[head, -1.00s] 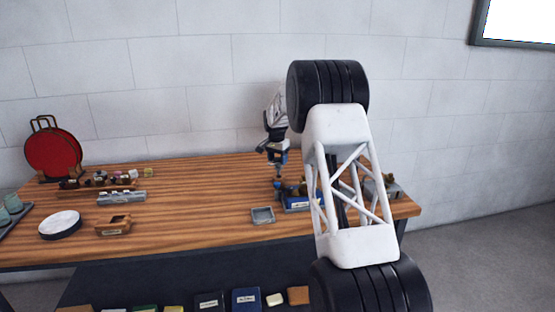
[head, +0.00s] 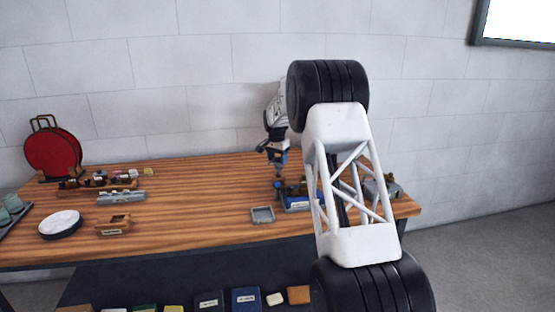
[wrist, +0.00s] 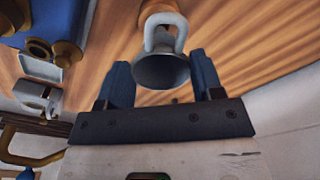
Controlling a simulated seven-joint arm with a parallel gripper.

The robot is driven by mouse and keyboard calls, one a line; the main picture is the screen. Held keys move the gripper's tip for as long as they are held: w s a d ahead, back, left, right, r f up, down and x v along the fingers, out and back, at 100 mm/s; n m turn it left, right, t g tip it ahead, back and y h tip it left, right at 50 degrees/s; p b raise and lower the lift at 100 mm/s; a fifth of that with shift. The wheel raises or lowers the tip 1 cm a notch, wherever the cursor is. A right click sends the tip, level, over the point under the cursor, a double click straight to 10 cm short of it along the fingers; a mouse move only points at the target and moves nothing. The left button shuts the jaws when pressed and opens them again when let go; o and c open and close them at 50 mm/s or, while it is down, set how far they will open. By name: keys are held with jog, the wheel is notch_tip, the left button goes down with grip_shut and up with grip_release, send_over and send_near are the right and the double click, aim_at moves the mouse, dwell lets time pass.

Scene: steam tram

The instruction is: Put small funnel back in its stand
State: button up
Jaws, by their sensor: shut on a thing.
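In the wrist view, the small funnel (wrist: 161,70), dark grey with a round flared mouth, sits between the two blue fingers of my gripper (wrist: 162,82). My gripper is shut on it. A pale grey loop (wrist: 164,22) arches around the funnel's narrower part; I cannot tell whether it belongs to the funnel or to a stand. In the head view, my gripper (head: 278,168) points down over the right part of the wooden table, close above a blue holder (head: 298,204). The funnel is too small there to make out, and I cannot identify its stand.
Brass fittings (wrist: 66,52) and a curved brass pipe (wrist: 22,150) lie close on the wrist view's left. A small grey tray (head: 262,215) stands left of the blue holder. My arm hides part of the table's right side. The table's middle is clear.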

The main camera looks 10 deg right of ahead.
jog(key=shift+f, duration=1.9)
dwell(2.2)
jog(key=o, duration=1.1)
jog(key=shift+c, duration=0.2)
jog(key=shift+s+a+r, duration=0.15)
jog(key=shift+r, duration=1.8)
jog(key=shift+s+a+r, duration=0.1)
jog(key=shift+r, duration=1.8)
